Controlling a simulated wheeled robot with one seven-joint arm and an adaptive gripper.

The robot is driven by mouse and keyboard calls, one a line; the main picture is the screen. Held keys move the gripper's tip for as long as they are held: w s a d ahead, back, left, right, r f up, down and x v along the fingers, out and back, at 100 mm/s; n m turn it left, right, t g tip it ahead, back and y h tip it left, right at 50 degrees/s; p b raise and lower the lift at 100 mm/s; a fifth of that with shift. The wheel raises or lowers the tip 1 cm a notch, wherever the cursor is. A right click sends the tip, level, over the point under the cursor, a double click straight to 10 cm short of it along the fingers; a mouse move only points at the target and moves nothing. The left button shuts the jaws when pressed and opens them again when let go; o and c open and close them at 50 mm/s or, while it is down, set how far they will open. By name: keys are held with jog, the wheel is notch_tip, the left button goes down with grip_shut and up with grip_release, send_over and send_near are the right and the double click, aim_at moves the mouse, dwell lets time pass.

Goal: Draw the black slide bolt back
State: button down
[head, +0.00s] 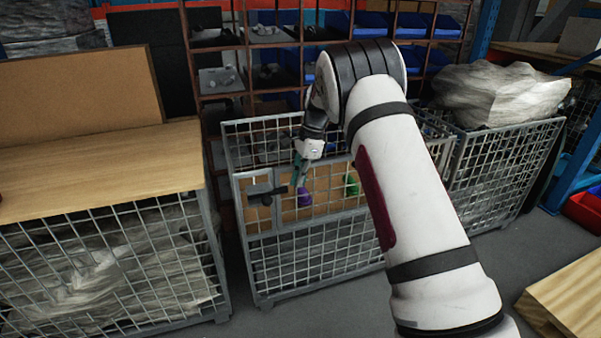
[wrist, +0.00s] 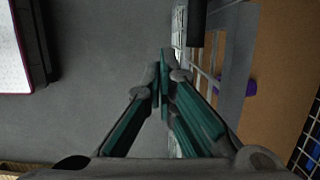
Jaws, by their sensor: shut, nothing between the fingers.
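The black slide bolt (head: 266,192) is on the upper left of the front of the middle wire cage (head: 300,230). In the wrist view a black bar (wrist: 196,22), seemingly part of the bolt, enters at the top, ahead and to the right of the fingertips. My gripper (head: 298,184) is just right of the bolt in the head view, pointing down. Its teal fingers are together and empty in the wrist view (wrist: 164,68). I see a gap between fingertips and black bar in the wrist view; contact elsewhere cannot be told.
A purple object (head: 305,197) and a green object (head: 351,185) show at the brown panel on the cage front. Wire cages with grey bundles stand on both sides. A shelf rack with blue bins (head: 370,20) is behind. Grey floor lies in front; a pallet (head: 570,300) is lower right.

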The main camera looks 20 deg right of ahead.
aim_at(265, 198)
jog(key=shift+a+f+b, duration=0.55)
jog(key=shift+a+f, duration=0.5)
jog(key=shift+a, duration=0.25)
jog(key=shift+a+f+b, duration=0.5)
jog(key=shift+a+f, duration=0.55)
jog(key=shift+a, duration=0.2)
jog(key=a+p, duration=0.3)
jog(key=a, duration=0.2)
jog(key=shift+r, duration=0.1)
jog(key=shift+a, duration=0.2)
